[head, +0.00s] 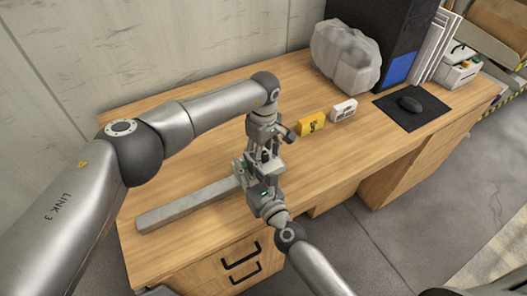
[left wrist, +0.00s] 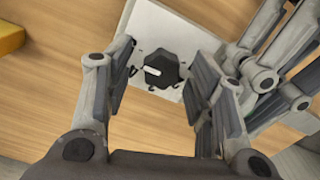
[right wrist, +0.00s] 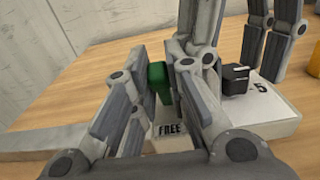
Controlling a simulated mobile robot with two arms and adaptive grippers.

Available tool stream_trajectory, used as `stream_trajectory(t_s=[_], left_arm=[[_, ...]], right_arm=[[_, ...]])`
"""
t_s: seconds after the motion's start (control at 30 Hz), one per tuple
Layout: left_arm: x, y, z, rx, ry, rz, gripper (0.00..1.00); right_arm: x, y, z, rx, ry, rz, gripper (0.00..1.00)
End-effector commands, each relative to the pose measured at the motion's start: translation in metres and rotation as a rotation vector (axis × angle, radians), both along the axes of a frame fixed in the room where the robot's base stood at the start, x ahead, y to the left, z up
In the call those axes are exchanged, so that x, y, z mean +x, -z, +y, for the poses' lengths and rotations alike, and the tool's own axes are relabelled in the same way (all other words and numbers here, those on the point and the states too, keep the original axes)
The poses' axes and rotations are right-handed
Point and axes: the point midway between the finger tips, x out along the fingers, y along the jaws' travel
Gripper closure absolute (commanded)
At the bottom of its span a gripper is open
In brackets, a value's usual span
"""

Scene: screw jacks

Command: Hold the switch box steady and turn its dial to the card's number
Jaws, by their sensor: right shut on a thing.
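The switch box (right wrist: 262,122) is a pale block on the desk with a black dial (left wrist: 162,70), whose white pointer mark points left in the left wrist view.
A grey bar (head: 190,204) lies on the wooden desk (head: 190,120) left of the grippers. A small white block (head: 343,109) stands beside the card. A wrapped bulky object (head: 345,58), a black mouse (head: 409,104) on its mat and a dark cabinet (head: 385,30) are farther right.

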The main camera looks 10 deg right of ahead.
Motion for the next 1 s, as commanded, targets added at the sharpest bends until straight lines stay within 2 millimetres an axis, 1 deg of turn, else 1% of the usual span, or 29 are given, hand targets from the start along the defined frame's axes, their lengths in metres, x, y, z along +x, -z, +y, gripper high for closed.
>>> stream_trajectory(t_s=[0.13,0.23,0.37,0.6,0.7,0.83,1.0], left_arm=[[-0.001,0.001,0.000,0.002,-0.001,0.005,0.47],[-0.001,-0.004,0.001,0.002,-0.001,0.004,0.47],[0.000,-0.020,0.001,0.001,0.000,0.002,0.47],[0.001,-0.058,0.000,0.001,0.000,0.000,0.47],[0.001,-0.069,0.000,0.000,0.000,0.000,0.47],[0.000,-0.078,0.000,0.001,0.000,0.001,0.47],[0.000,-0.080,0.000,0.001,0.000,0.002,0.47]], right_arm=[[0.000,0.001,0.000,-0.001,0.001,0.002,1.00],[0.000,0.001,-0.001,0.000,0.001,0.001,1.00],[0.000,0.001,-0.001,0.000,0.001,0.002,1.00],[0.000,0.001,-0.001,0.000,0.001,0.001,1.00],[0.000,0.001,-0.001,0.000,0.001,0.001,1.00],[0.000,0.001,-0.001,0.000,0.001,0.001,1.00],[0.000,0.001,-0.001,0.000,0.001,0.001,1.00]])
